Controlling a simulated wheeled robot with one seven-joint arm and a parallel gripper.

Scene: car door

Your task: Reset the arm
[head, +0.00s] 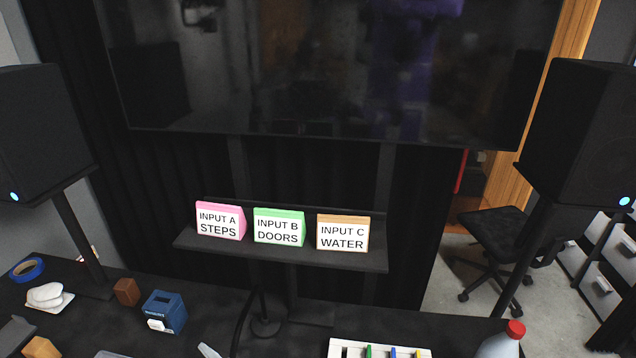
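My arm and my gripper do not show in the head view, so I cannot see how the gripper is set or whether it holds anything. The task names no other object. The view faces a black desk (215,315) with a small raised shelf (285,253). Three labelled blocks stand on the shelf: a pink "INPUT A STEPS" block (220,220), a green "INPUT B DOORS" block (279,226) and an orange "INPUT C WATER" block (343,232).
Blue box (165,312), brown block (126,291), white stones (45,295) and blue tape (27,269) lie left. White board with coloured sliders (380,349) and red-capped bottle (503,340) are front right. Speakers (40,130) (585,135) flank a large screen (330,70); a chair (500,240) stands behind right.

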